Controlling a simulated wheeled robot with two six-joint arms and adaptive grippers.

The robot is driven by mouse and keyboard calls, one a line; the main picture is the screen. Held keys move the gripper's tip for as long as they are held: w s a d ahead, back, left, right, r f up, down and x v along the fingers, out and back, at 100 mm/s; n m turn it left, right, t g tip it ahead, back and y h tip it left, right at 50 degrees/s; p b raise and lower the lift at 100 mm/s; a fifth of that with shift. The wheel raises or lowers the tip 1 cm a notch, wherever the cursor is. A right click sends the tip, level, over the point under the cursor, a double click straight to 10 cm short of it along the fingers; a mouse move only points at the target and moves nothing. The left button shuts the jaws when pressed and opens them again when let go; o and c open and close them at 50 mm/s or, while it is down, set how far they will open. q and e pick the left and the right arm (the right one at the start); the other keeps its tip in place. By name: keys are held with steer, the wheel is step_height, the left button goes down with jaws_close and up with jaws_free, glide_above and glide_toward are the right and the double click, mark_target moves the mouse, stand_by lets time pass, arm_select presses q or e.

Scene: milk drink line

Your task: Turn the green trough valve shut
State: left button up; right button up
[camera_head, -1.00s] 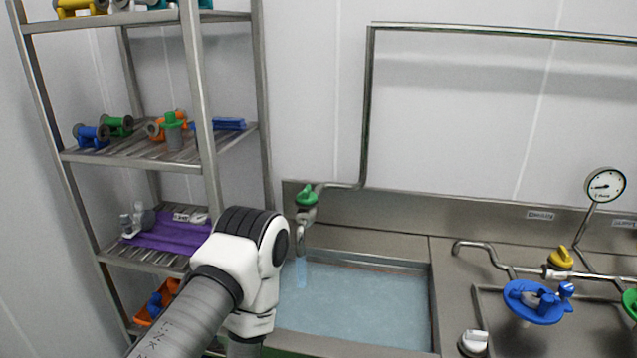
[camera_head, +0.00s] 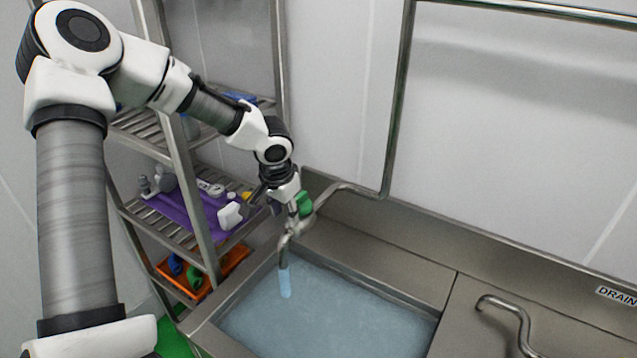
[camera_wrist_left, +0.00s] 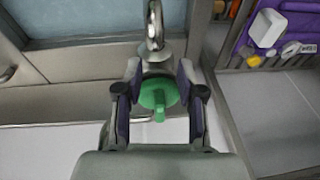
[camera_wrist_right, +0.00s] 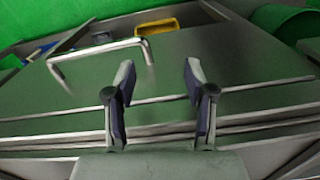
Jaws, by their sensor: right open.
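The green trough valve (camera_head: 305,203) sits on the spout pipe above the trough's far left corner, and water runs from the spout into the trough (camera_head: 335,310). My left gripper (camera_head: 294,204) reaches down to the valve from the left. In the left wrist view, the fingers of my left gripper (camera_wrist_left: 160,92) stand on both sides of the green valve handle (camera_wrist_left: 158,95); I cannot tell whether they touch it. My right gripper (camera_wrist_right: 160,75) is open and empty in the right wrist view. It does not show in the head view.
A metal shelf rack (camera_head: 185,215) stands left of the trough, with a purple mat (camera_head: 200,212) and an orange tray (camera_head: 215,272). A supply pipe (camera_head: 398,100) rises along the wall behind. A bent metal pipe (camera_head: 508,318) stands on the counter at right.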

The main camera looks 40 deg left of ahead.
mark_target(299, 196)
arm_select(q)
steer(key=shift+t+h, duration=0.3)
steer(key=shift+t, duration=0.5)
steer(key=w+r, duration=0.1)
steer(key=r, duration=0.2)
steer(key=w+r, duration=0.1)
steer(key=r, duration=0.1)
steer(key=shift+w+r+p, duration=0.25)
steer(key=shift+w+p, duration=0.05)
steer(key=shift+p, duration=0.1)
steer(key=shift+t, duration=0.3)
steer(key=w+f, duration=0.1)
steer(key=w+f+p, duration=0.1)
steer(key=f+p, duration=0.1)
steer(key=shift+w+a+f, duration=0.3)
steer(key=shift+w+f, duration=0.1)
steer(key=shift+f, duration=0.15)
steer(key=shift+s, duration=0.2)
arm_select(e)
step_height(299, 196, up, 4)
steer(key=shift+w+f, duration=0.15)
steer(key=shift+f, duration=0.1)
arm_select(q)
steer(key=shift+w, duration=0.1)
jaws_close()
